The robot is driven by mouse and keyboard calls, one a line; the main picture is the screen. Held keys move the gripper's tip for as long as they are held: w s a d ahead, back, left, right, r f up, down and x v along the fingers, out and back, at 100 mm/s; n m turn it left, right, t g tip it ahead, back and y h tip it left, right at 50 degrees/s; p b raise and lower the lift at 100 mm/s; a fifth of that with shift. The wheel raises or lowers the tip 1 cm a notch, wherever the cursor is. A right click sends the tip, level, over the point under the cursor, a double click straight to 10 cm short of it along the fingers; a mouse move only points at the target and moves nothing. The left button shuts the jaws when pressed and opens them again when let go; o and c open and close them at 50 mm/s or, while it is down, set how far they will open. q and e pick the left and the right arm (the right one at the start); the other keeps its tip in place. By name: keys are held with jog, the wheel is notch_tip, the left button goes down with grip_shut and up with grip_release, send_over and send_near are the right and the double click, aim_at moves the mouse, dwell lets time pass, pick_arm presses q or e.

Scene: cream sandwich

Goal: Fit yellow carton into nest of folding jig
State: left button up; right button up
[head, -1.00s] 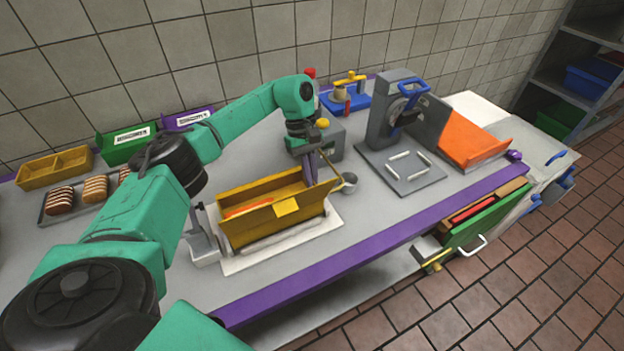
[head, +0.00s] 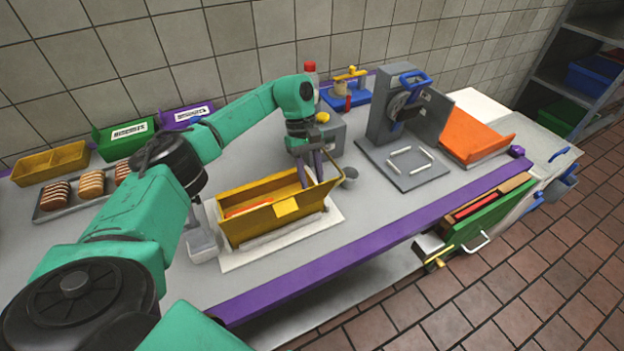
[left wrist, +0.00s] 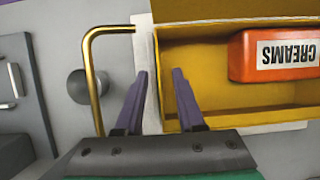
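The yellow carton (head: 270,212) sits open on a white mat (head: 245,258) at the front left of the bench. An orange-red block labelled CREAMS (left wrist: 275,55) lies inside it. My left gripper (head: 311,178) is low at the carton's right end. In the left wrist view its purple fingers (left wrist: 165,85) are spread, with the carton's end wall (left wrist: 157,70) between their tips; contact cannot be told. The folding jig (head: 390,110) stands right of the carton. White strips on its grey base plate mark the nest (head: 410,162), which is empty. My right gripper is out of view.
A brass rod (left wrist: 90,75) and a small grey cup (head: 349,176) are close to my left gripper. An orange tray (head: 472,138) stands right of the jig. Bench between carton and jig is mostly clear. A purple edge (head: 370,255) runs along the front.

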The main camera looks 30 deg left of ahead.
pick_arm(q)
jog(key=v, duration=1.4)
jog(key=shift+r+p, duration=0.35)
